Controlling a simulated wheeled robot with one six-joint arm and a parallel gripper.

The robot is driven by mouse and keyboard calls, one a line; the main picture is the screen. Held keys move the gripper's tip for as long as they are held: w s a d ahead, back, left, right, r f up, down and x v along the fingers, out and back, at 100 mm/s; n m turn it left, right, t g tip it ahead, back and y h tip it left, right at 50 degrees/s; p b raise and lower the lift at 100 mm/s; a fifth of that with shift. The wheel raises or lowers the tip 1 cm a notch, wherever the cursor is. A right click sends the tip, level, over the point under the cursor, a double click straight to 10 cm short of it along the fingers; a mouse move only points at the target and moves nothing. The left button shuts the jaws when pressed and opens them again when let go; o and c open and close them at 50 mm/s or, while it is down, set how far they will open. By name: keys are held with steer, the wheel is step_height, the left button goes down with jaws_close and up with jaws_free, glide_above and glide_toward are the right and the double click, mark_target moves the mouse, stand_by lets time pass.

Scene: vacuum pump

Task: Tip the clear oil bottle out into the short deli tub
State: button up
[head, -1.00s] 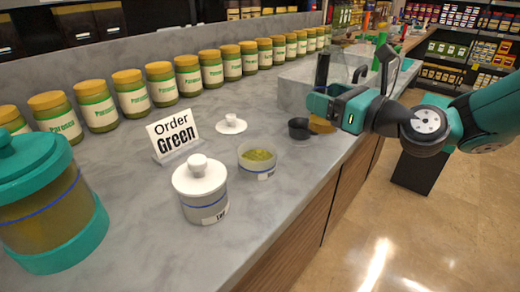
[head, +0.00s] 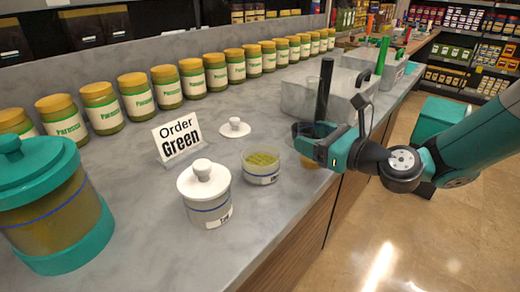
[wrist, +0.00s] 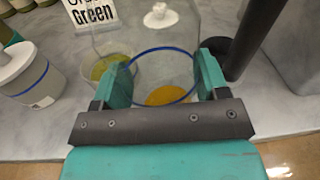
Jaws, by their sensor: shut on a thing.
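My gripper (head: 305,137) is shut on the clear oil bottle, near the counter's front edge. In the wrist view my gripper (wrist: 155,80) has a finger on each side of the clear oil bottle (wrist: 145,42), which has a blue ring and amber oil low in it. In the head view my gripper mostly hides the bottle; some amber (head: 310,163) shows below. The bottle's exact tilt is hard to tell. The short deli tub (head: 262,176), open with green contents, stands just left of my gripper. It also shows in the wrist view (wrist: 88,82), partly behind the clear bottle.
A taller white-lidded tub (head: 206,200) stands left of the short tub. A loose white lid (head: 235,128) and an "Order Green" sign (head: 178,138) are behind. A black post (head: 324,90) rises behind my gripper. A large teal-lidded jar (head: 45,205) is far left.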

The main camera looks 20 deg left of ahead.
steer(key=shift+d+r+n+g+h+p, duration=0.2)
steer(key=shift+r+n+g+h+p, duration=0.25)
steer(key=shift+n+h+p, duration=0.9)
steer(key=shift+f+n+h+p, duration=0.1)
steer(key=shift+n+h+p, duration=0.55)
steer(key=shift+p, duration=1.2)
steer(key=shift+w+d+f+n+h+p, duration=0.2)
steer(key=shift+d+h+p, duration=0.25)
steer(key=shift+h, duration=0.25)
steer(key=shift+w+d+f+n+h+p, duration=0.25)
steer(key=shift+h+p, duration=0.2)
steer(key=shift+h, duration=0.25)
steer(key=shift+d+f, duration=0.1)
steer(key=shift+d, duration=0.1)
steer(key=shift+d+f+n+t+h+p, duration=0.3)
steer(key=shift+n+h+p, duration=0.2)
steer(key=shift+h, duration=0.3)
steer(key=shift+s+d+f+n+h+p, duration=0.25)
steer(key=shift+s+d+h, duration=0.1)
steer(key=shift+s, duration=0.1)
steer(key=shift+s+d+f+n+h+p, duration=0.15)
steer(key=shift+s+d+h+p, duration=0.1)
steer(key=shift+s+h, duration=0.15)
steer(key=shift+s+a+f+n+t+h, duration=0.1)
steer(key=shift+a+n+t+h, duration=0.25)
steer(key=shift+a+h, duration=0.15)
steer(key=shift+w+r, duration=0.2)
steer(key=shift+w+a+r+n+h+p, duration=0.3)
steer(key=shift+w+r+h+p, duration=0.25)
steer(key=shift+w+r+h, duration=0.2)
